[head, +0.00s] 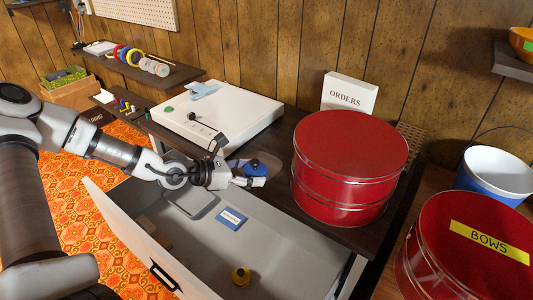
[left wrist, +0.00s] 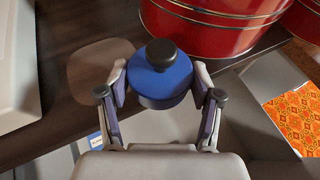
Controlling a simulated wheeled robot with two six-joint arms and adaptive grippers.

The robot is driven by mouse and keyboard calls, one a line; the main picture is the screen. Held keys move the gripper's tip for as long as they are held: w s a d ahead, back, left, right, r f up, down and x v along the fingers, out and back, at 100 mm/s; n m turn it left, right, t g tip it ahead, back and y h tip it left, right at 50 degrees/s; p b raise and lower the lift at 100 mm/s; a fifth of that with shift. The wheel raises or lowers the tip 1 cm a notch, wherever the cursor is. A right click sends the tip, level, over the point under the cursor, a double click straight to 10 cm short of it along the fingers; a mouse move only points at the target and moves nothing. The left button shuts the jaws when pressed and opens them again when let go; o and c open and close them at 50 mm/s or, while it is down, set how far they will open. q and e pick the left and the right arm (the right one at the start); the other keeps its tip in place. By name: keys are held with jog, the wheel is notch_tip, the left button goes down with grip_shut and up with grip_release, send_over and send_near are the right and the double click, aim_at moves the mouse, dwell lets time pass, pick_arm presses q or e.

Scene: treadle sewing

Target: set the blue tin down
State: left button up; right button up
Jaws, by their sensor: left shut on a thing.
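The blue tin (head: 255,168) is small and round with a black knob on its lid. My left gripper (head: 247,178) is shut on it. The left wrist view shows the blue tin (left wrist: 160,75) upright between the two fingers of the left gripper (left wrist: 160,82). It is held by the dark table's front edge, above or at the open drawer; whether it touches the table I cannot tell. A brown oval patch (left wrist: 98,70) lies on the table beside it. My right gripper is not in view.
A large red tin (head: 345,165) stands on the table just right of the gripper. The open grey drawer (head: 270,245) below holds a blue-labelled box (head: 231,218) and a yellow item (head: 241,276). A white machine case (head: 225,115) lies behind left. An ORDERS box (head: 348,95) stands behind.

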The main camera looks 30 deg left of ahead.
pick_arm(q)
send_over(259, 158)
jog(key=s+d, duration=0.2)
jog(key=s, duration=0.1)
jog(key=shift+a+f, duration=0.1)
jog(key=shift+f, duration=0.55)
jog(key=shift+w+a+f, duration=0.1)
jog(key=shift+w+f, duration=0.15)
jog(key=shift+f, duration=0.7)
jog(key=shift+w+a+f, duration=0.1)
jog(key=shift+w+f, duration=0.1)
jog(key=shift+f, duration=0.75)
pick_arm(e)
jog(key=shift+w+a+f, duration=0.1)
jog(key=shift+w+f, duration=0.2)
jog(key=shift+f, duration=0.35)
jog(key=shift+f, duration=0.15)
pick_arm(q)
jog(key=shift+s+f, duration=0.1)
jog(key=shift+f, duration=0.05)
jog(key=o, duration=1.6)
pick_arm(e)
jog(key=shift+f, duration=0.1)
